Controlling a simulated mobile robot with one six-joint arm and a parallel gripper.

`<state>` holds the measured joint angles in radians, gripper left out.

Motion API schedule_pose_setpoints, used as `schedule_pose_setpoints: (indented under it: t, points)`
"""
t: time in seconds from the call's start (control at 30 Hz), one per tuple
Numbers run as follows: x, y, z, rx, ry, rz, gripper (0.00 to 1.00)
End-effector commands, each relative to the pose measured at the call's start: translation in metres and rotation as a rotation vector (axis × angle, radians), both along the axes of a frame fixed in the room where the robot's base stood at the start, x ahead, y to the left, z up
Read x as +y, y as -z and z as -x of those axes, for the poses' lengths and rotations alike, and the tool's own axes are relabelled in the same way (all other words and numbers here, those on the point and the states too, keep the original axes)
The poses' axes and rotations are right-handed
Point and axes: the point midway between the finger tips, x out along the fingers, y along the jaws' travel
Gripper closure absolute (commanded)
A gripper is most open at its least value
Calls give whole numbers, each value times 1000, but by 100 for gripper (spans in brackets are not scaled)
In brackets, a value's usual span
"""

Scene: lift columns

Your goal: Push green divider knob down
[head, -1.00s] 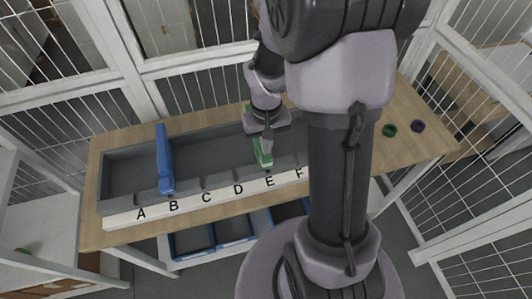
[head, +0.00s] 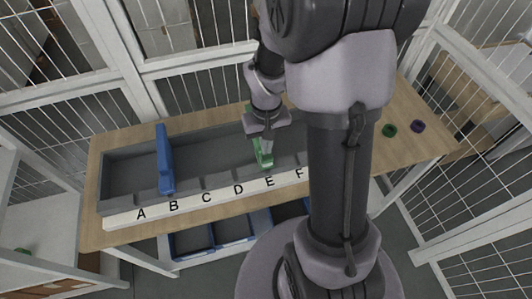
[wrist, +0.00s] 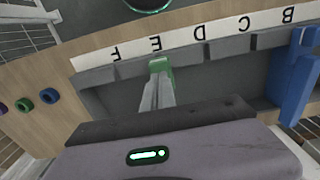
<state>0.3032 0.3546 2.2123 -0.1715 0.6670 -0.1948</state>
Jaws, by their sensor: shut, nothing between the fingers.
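The green divider (head: 262,156) stands in the grey tray (head: 215,150) at the slot by letter E. The top of its green knob shows in the wrist view (wrist: 160,64). My gripper (head: 267,143) is shut, with its fingertips over the green divider at the knob end. In the wrist view the fingers (wrist: 157,90) reach to the knob's near edge; I cannot tell whether they touch it. My arm hides the tray's right end in the head view.
A blue divider (head: 165,162) stands near letter B. A white strip (head: 190,204) with letters runs along the tray's front. Green (head: 389,130) and purple (head: 417,126) rings lie on the table at right. Blue bins (head: 232,228) sit below.

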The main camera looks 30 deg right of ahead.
Motion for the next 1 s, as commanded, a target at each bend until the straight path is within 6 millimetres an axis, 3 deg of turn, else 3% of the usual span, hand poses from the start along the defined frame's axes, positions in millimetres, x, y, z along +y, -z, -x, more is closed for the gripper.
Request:
schedule_pose_setpoints:
  t: [1.0]
  points:
    - [0, 24, 0, 0, 0, 0, 100]
